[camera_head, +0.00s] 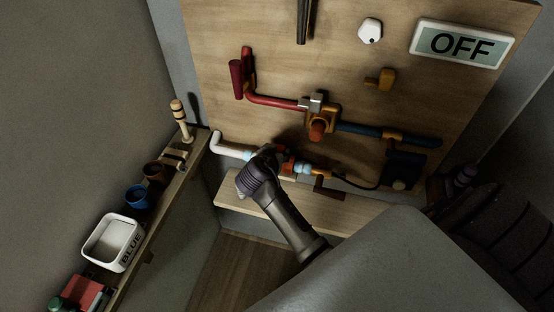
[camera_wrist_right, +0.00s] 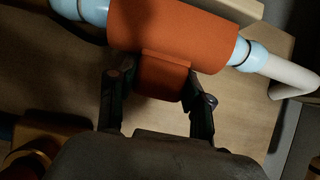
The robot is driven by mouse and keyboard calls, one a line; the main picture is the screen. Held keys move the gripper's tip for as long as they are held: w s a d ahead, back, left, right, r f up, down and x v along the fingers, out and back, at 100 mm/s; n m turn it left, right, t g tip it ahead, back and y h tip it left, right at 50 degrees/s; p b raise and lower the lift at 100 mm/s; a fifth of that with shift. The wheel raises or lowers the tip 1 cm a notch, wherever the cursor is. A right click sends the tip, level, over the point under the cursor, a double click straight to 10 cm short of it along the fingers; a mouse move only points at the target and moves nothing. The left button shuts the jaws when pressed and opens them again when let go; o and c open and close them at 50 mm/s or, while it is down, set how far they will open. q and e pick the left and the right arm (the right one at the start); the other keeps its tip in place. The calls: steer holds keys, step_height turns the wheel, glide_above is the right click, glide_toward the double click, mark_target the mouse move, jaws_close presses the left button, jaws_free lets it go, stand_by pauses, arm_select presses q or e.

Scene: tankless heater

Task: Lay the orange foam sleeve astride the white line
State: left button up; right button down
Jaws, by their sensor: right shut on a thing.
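The orange foam sleeve (camera_wrist_right: 178,28) spans the wrist view, with a tab (camera_wrist_right: 163,78) sticking out toward me. My right gripper (camera_wrist_right: 160,88) is shut on this tab, one finger on each side. The white line (camera_wrist_right: 290,75) runs along the wall panel, with pale blue rings (camera_wrist_right: 248,56) showing just past both ends of the sleeve. The sleeve lies over the line's stretch between the rings; I cannot tell how fully it sits around it. In the head view my right gripper (camera_head: 268,160) partly hides the sleeve (camera_head: 288,164) and the line (camera_head: 232,148). My left gripper is not in view.
A red-and-blue pipe with a brass valve (camera_head: 321,118) runs just above. A wooden ledge (camera_head: 235,198) lies below. A side shelf at left holds a white bin (camera_head: 112,241), a blue cup (camera_head: 138,196) and a brown cup (camera_head: 155,173). A sign (camera_head: 462,44) reads OFF.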

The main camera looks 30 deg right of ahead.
steer(key=shift+f+b, duration=0.3)
steer(key=shift+f, duration=0.1)
stand_by(0.3)
steer(key=shift+c, duration=1.9)
jaws_free()
steer(key=v, duration=0.7)
steer(key=shift+s+a+r, duration=0.15)
